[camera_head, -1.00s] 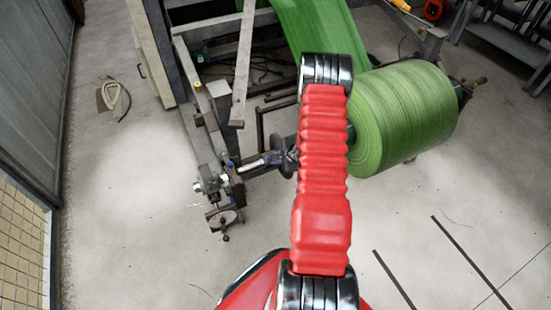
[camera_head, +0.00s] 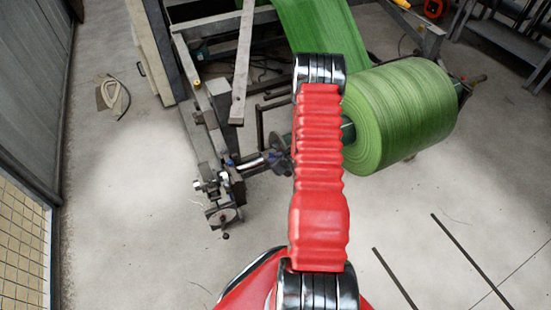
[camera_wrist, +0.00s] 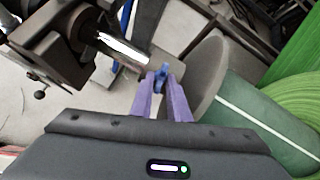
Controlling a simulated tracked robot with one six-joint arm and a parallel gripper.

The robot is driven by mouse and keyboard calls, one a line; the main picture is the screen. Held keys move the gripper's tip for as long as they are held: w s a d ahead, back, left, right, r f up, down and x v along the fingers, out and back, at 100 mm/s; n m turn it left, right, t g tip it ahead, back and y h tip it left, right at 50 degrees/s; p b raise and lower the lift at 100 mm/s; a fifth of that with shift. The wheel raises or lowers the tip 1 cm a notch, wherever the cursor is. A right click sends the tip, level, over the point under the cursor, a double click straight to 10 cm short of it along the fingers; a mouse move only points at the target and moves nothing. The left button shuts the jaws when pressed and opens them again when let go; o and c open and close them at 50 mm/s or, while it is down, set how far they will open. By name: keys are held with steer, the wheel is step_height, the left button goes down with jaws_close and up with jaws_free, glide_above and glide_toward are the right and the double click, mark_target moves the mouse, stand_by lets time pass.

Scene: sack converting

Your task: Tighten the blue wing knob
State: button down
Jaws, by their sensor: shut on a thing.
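The blue wing knob (camera_wrist: 161,71) shows in the wrist view between the tips of two purple fingers. My gripper (camera_wrist: 162,80) is shut on it. The knob is small here, and its stem and seat are partly hidden by the fingers. A shiny metal shaft (camera_wrist: 122,48) lies just to the left of the knob, and a grey disc or collar (camera_wrist: 206,77) is close on the right. In the head view my red arm covers part of this area, and the knob cannot be made out clearly.
A large green roll (camera_head: 405,112) sits right of my arm, with green web (camera_head: 320,35) running up behind it. The floor (camera_head: 130,220) at lower left is clear.

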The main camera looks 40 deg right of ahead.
steer(key=shift+s+a+f+m, duration=0.1)
steer(key=shift+a+m, duration=0.05)
steer(key=shift+m, duration=0.65)
steer(key=c, duration=1.7)
jaws_free()
steer(key=shift+c, duration=0.2)
steer(key=v, duration=1.3)
steer(key=shift+s+r, duration=0.25)
steer(key=shift+a, duration=0.15)
